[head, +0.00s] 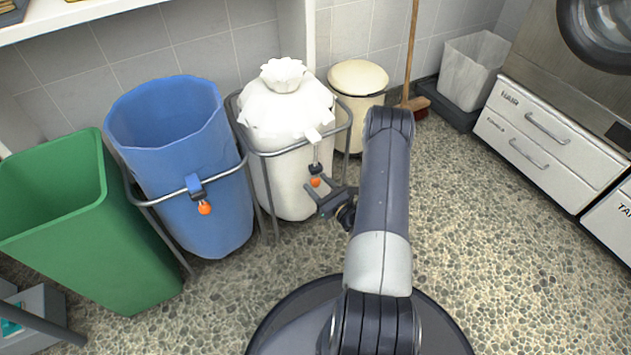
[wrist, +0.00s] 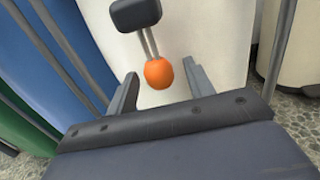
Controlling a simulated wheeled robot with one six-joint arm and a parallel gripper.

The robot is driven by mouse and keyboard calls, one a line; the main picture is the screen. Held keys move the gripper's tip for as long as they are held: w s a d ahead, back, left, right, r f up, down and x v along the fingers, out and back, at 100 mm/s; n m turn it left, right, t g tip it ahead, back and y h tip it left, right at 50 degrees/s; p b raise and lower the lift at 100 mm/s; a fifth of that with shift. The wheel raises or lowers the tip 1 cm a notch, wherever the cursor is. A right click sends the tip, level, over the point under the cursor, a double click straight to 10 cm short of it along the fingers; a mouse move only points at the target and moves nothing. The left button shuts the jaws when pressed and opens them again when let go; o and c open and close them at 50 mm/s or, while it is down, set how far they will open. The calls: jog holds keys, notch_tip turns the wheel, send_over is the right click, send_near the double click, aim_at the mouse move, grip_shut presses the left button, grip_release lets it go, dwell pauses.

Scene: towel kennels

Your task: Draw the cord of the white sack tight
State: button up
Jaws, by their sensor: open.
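The white sack (head: 288,120) hangs in a metal frame, its top gathered into a ruffled, closed-looking neck. A cord comes down its front through a dark toggle (head: 315,168) to an orange ball (head: 315,182). In the wrist view the dark toggle (wrist: 136,14) is above, with two cord strands running down to the orange ball (wrist: 159,73). My gripper (head: 322,196) is open in front of the sack. In the wrist view my gripper's fingers (wrist: 162,88) stand either side of the ball, with gaps on both sides. I cannot tell how deep the ball sits between them.
A blue sack (head: 175,150) with its own toggle and orange ball (head: 205,208) stands open in a frame at left. A green bin (head: 75,215) is further left. A cream lidded bin (head: 357,95) and broom (head: 412,60) stand behind right. Pebbled floor (head: 480,260) is clear at right.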

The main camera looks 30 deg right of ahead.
aim_at(315, 178)
jog(key=s+d+p, duration=0.1)
jog(key=s+p, duration=0.1)
jog(key=s, duration=0.7)
jog(key=shift+d, duration=0.35)
jog(key=shift+w, duration=0.15)
jog(key=w+b, duration=0.1)
jog(key=w, duration=0.2)
jog(key=w+a+b, duration=0.1)
jog(key=w, duration=0.2)
jog(key=w+a+b, duration=0.1)
jog(key=w, duration=0.3)
jog(key=shift+f, duration=0.1)
jog(key=shift+w+r+p, duration=0.25)
jog(key=shift+r+p, duration=0.45)
jog(key=shift+r, duration=0.25)
jog(key=shift+r+p, duration=0.3)
jog(key=shift+r, duration=0.1)
jog(key=shift+f, duration=0.1)
